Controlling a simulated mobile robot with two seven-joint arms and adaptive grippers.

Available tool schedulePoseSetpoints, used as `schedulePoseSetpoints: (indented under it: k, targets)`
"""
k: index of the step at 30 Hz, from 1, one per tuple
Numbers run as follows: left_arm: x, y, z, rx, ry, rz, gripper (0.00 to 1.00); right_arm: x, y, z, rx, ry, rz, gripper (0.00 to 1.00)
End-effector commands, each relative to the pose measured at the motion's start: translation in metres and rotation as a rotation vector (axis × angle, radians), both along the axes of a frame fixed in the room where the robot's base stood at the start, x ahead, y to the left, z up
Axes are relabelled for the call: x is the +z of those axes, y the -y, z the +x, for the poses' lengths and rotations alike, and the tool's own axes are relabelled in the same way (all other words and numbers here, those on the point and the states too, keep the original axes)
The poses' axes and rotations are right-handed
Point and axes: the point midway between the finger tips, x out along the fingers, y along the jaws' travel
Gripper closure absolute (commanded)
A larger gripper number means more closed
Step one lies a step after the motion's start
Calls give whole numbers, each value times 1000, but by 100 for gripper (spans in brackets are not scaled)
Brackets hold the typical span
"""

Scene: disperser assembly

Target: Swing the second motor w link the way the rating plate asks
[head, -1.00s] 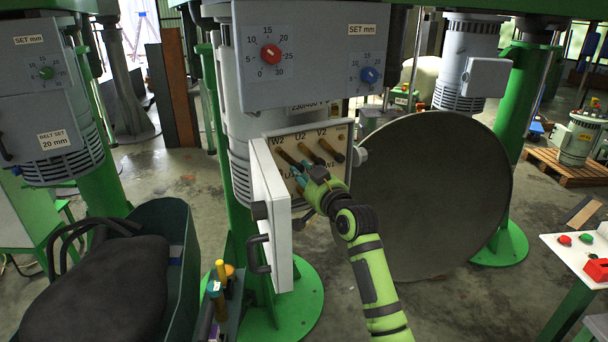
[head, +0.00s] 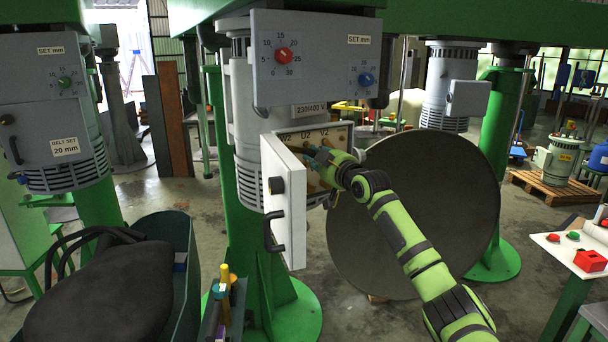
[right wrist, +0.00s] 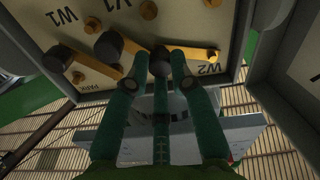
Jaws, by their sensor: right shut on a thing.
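The open terminal box (head: 343,133) of the second motor shows W2, U2 and V2 along its top in the head view. My right gripper (head: 311,158) reaches into it and covers most of the links. In the right wrist view the box appears upside down. There my right gripper (right wrist: 155,70) has its green fingers closed around the dark knob of the w link (right wrist: 205,54), a brass bar whose far end lies by the W2 mark. Other brass links (right wrist: 85,70) with dark knobs sit near W1 and V1. The rating plate (head: 310,109) reads 230/400 V.
The white box door (head: 296,225) hangs open just left of my right gripper. A large grey disc (head: 410,225) stands behind my right arm. A control box (head: 325,60) with red and blue dials is above. A dark bin (head: 180,235) stands at lower left.

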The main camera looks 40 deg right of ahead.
Motion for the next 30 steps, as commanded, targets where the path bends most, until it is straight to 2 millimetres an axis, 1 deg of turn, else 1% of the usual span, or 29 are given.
schedulePoseSetpoints:
  k: [1, 3, 7, 10, 14, 18, 23, 30]
  targets:
    - [2, 2, 5, 1, 8, -3, 51, 3, -2, 1, 6, -7, -37, 100]
    - [4, 9, 10, 3, 16, -13, 51, 7, -1, 1, 6, -12, -88, 100]
    - [8, 27, 11, 6, 21, -36, 51, 12, -1, 1, 7, -20, -167, 100]
    - [10, 34, 11, 3, 20, -45, 51, 15, 0, 0, 6, -26, -213, 100]
    - [12, 32, 9, 1, 16, -42, 51, 18, 0, 0, 5, -28, -254, 100]
    - [13, 26, 5, 0, 12, -35, 51, 20, 1, 0, 4, -30, -280, 100]
    - [13, 22, 3, 1, 8, -29, 51, 21, 1, 0, 3, -29, -290, 100]
    - [13, 21, 3, 4, 6, -27, 51, 21, 1, 0, 3, -26, -289, 100]
